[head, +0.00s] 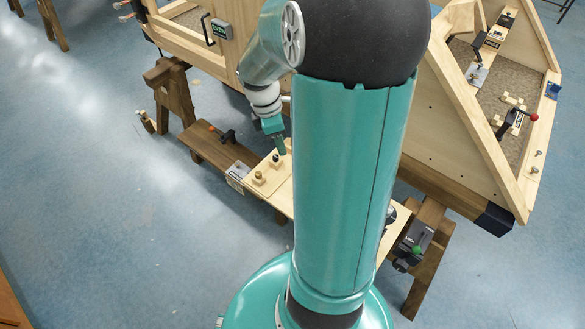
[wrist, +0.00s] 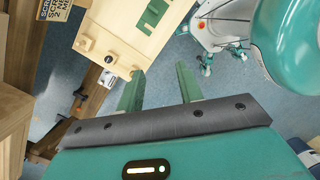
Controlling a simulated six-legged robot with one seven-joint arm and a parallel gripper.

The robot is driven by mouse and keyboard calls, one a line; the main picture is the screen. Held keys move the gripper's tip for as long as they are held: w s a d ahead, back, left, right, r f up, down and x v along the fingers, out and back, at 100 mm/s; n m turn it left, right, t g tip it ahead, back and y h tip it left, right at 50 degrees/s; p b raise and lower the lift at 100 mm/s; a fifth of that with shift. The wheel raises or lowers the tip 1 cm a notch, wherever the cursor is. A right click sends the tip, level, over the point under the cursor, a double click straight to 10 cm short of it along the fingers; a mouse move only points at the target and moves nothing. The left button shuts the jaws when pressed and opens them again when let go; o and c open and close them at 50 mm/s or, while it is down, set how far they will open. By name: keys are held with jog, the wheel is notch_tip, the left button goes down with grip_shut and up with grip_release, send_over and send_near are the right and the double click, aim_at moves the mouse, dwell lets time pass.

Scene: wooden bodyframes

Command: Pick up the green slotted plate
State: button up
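In the wrist view, flat green pieces (wrist: 154,14) lie on a pale wooden board (wrist: 106,18) at the top. My arm hides much of the board there, and no green plate shows.
Small wooden blocks with dark knobs (head: 267,172) stand on the board. A clamp with an orange-tipped handle (head: 224,134) is on the brown bench beyond. Large wooden frames (head: 470,130) stand behind and right. A green-knobbed device (head: 412,245) sits at lower right. Blue floor is clear at left.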

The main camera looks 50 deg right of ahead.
jog(key=s+d+f+n+t+y, duration=0.1)
jog(key=s+d+f+n+y, duration=0.25)
jog(key=d+f, duration=0.45)
jog(key=s+d+f+n+t+y, duration=0.15)
jog(key=s+d+f+n, duration=0.35)
jog(key=f, duration=0.5)
jog(key=shift+g+y, duration=0.3)
jog(key=shift+g, duration=0.15)
jog(key=x, duration=0.8)
jog(key=w+x, duration=0.1)
jog(key=x, duration=0.4)
jog(key=shift+d, duration=0.1)
grip_shut()
